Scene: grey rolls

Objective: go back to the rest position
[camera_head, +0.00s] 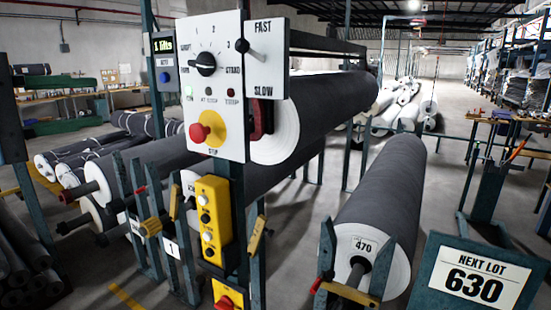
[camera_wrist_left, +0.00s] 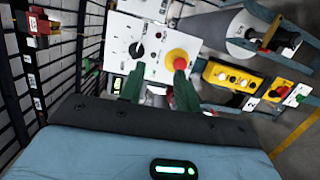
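My left gripper (camera_wrist_left: 158,88) shows in the left wrist view. Its two dark green fingers stand apart with nothing between them, pointing toward the white control panel (camera_wrist_left: 124,32). I cannot tell how far the fingertips are from the panel. In the head view the control panel (camera_head: 216,140) has a black rotary knob (camera_head: 205,64), a lever (camera_head: 250,50) by FAST and SLOW, and a red stop button (camera_head: 199,132) on yellow. No gripper is clear in the head view. My right gripper is in neither view.
A yellow button box (camera_head: 213,221) hangs below the panel. A large grey roll (camera_head: 325,105) lies behind it. Another grey roll (camera_head: 385,190) marked 470 rests on a stand. A NEXT LOT 630 sign (camera_head: 473,277) stands at front right. Open floor (camera_head: 440,180) lies right of the rolls.

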